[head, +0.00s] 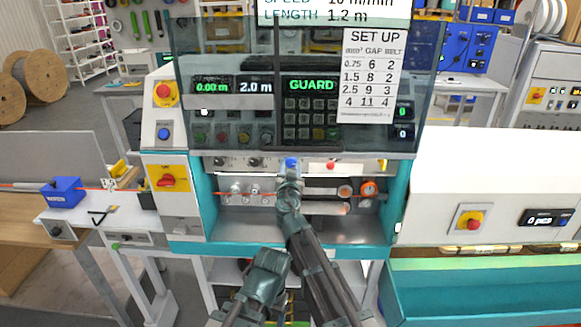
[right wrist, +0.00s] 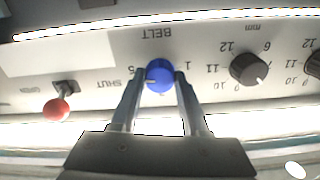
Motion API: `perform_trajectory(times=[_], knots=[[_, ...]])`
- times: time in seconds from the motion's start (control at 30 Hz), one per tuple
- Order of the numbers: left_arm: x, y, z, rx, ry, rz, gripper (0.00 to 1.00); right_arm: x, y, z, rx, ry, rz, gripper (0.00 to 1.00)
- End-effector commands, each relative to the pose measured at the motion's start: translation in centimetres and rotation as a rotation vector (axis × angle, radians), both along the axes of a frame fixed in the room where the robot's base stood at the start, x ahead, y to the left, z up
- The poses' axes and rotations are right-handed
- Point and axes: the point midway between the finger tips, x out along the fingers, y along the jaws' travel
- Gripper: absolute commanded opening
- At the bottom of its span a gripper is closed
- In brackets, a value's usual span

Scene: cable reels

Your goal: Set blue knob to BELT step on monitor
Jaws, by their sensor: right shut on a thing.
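The blue knob (head: 291,163) sits on the machine's front strip. In the right wrist view the blue knob (right wrist: 160,76) is beside the upside-down word BELT and a ring of small numbers; I cannot tell its exact setting. My right gripper (head: 290,178) is shut on it, with one finger on each side in the right wrist view (right wrist: 157,100). The monitor (head: 320,11), cut by the top edge, reads LENGTH 1.2 m under a partly cut speed line. My left gripper (head: 270,258) is low in front of the machine, its fingers unclear.
A SET UP sheet (head: 370,75) lists mm², GAP and BELT values. The display (head: 311,86) reads GUARD. A tinted guard panel (head: 222,60) spans above the strip. Dark knobs (right wrist: 249,69) and a red-tipped lever (right wrist: 56,109) flank the blue knob. A red cable (head: 225,193) runs below.

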Motion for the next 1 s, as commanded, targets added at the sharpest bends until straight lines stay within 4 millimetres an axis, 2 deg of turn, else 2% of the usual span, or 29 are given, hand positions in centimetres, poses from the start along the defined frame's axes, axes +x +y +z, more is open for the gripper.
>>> perform_trajectory(times=[0.37,1.0], knots=[[0.0,0.0,0.0,0.0,0.0,0.0,0.75,-0.03,-0.04,-0.01,-0.073,0.003,-0.001,0.0],[0.0,0.0,0.01,0.0,0.0,0.0,0.75,-0.05,-0.13,0.01,-0.638,0.022,0.0,0.0]])
